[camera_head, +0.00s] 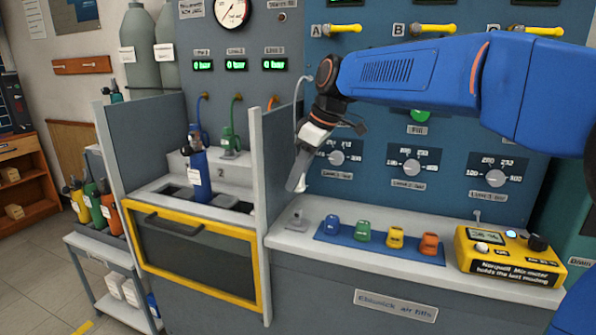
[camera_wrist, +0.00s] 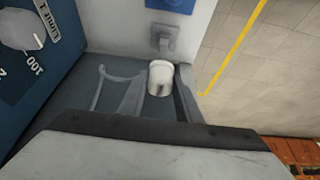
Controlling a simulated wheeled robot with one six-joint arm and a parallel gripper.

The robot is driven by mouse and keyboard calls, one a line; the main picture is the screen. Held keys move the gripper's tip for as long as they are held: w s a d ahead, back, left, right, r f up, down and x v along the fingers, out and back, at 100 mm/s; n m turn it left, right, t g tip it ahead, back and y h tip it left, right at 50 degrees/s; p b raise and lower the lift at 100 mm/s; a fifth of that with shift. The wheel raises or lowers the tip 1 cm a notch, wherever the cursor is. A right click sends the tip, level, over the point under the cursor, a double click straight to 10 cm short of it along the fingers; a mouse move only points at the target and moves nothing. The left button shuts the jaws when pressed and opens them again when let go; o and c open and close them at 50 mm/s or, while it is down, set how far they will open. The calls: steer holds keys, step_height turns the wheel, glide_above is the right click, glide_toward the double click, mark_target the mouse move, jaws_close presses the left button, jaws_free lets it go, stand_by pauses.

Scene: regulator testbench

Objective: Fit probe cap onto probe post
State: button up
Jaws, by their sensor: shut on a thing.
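My gripper (camera_head: 298,182) points down over the left end of the bench. It is shut on the probe cap, a small whitish cylinder that shows between the grey fingers in the wrist view (camera_wrist: 160,78). In the head view the cap is small and hard to separate from the fingertips. The probe post (camera_head: 297,218) is a short grey stub on a square base, on the pale bench top below my gripper. In the wrist view the probe post (camera_wrist: 163,40) stands just beyond the cap, and the two look apart.
A blue tray (camera_head: 380,246) with blue, green, yellow and orange caps lies right of the post. A yellow meter (camera_head: 508,256) stands farther right. A grey partition (camera_head: 258,190) rises close on the left. The blue panel with knobs (camera_head: 412,167) stands behind.

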glide_above(296, 209)
steer(key=shift+s+d+f, duration=0.1)
steer(key=shift+d+f, duration=0.05)
steer(key=shift+f, duration=0.95)
steer(key=shift+d+f, duration=0.1)
steer(key=shift+f, duration=1)
steer(key=shift+d+f, duration=0.1)
steer(key=shift+f, duration=1.8)
stand_by(0.5)
steer(key=o, duration=1.3)
steer(key=shift+c, duration=0.2)
steer(key=v, duration=1.7)
steer(key=shift+d+r, duration=0.1)
steer(key=shift+r, duration=0.05)
